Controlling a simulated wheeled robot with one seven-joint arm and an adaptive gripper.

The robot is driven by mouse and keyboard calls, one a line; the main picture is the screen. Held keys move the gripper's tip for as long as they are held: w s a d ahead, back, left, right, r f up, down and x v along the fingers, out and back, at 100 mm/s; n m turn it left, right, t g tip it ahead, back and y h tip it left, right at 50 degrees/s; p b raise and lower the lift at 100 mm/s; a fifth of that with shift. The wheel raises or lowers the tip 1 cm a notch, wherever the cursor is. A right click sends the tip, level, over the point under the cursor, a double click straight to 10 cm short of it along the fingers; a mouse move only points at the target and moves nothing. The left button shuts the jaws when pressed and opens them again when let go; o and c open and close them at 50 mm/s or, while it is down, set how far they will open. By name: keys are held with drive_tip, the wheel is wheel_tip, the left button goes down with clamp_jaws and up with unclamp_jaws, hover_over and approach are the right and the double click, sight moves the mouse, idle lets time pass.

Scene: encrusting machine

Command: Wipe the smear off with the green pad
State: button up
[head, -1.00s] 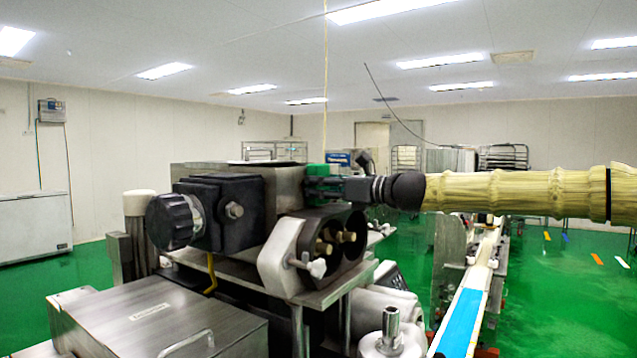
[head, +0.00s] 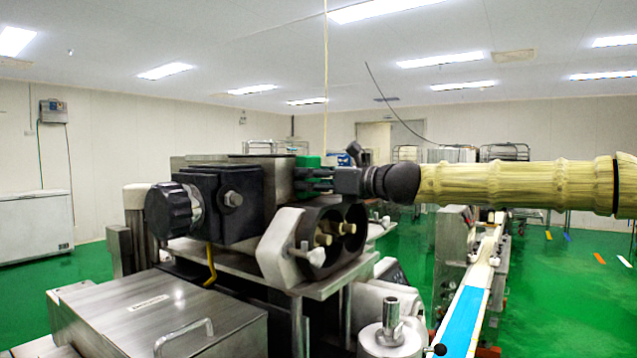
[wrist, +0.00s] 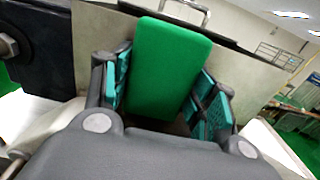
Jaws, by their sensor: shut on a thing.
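The green pad (head: 308,161) is held in my gripper (head: 318,181) at the right end of the machine's steel box (head: 277,183). In the wrist view the pad (wrist: 168,65) stands out between the two teal-lined fingers of my gripper (wrist: 162,97), its broad face toward the camera. A grey steel surface lies just beyond the pad. I cannot tell whether the pad touches it. No smear can be made out in either view.
A black knob (head: 170,211) and black block (head: 222,203) stick out at the machine's front. Below my gripper is a housing with two round openings (head: 330,238). A conveyor with a blue belt (head: 463,318) runs at the right.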

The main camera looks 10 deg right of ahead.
drive_tip(key=shift+s, duration=0.15)
drive_tip(key=shift+s+d+p, duration=0.2)
drive_tip(key=shift+s+p, duration=0.2)
drive_tip(key=p+v, duration=0.1)
drive_tip(key=v, duration=0.2)
drive_tip(key=shift+w+d+r, duration=0.1)
drive_tip(key=shift+d, duration=0.15)
drive_tip(key=shift+s+d+p, duration=0.3)
drive_tip(key=shift+s, duration=0.25)
drive_tip(key=shift+d, duration=0.15)
